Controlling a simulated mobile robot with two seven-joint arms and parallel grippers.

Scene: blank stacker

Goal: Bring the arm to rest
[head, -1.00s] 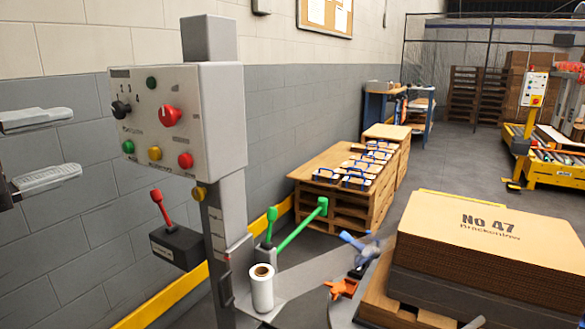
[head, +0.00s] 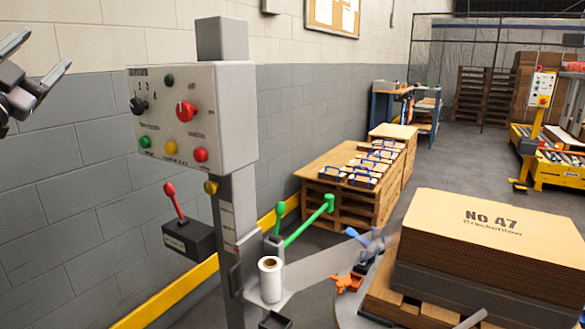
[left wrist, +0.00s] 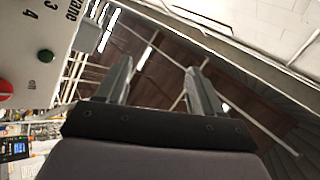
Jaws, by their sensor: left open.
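My left gripper (head: 42,58) is at the upper left edge of the head view, in front of the grey block wall. Its two fingers are apart with nothing between them, and they point up and to the right. In the left wrist view the fingers (left wrist: 158,85) also stand apart and empty. The grey control box (head: 190,115) with knobs and coloured buttons is to the right of the gripper, not touching it. A corner of that box (left wrist: 30,60) fills the left of the left wrist view. My right gripper is not seen.
Below the box are a red-handled lever (head: 173,200), a green lever (head: 310,220) and a white roll (head: 270,280). A cardboard stack (head: 475,240) stands at right on a pallet. A pallet stack (head: 325,200) holds several small blue-handled items. Open floor lies behind.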

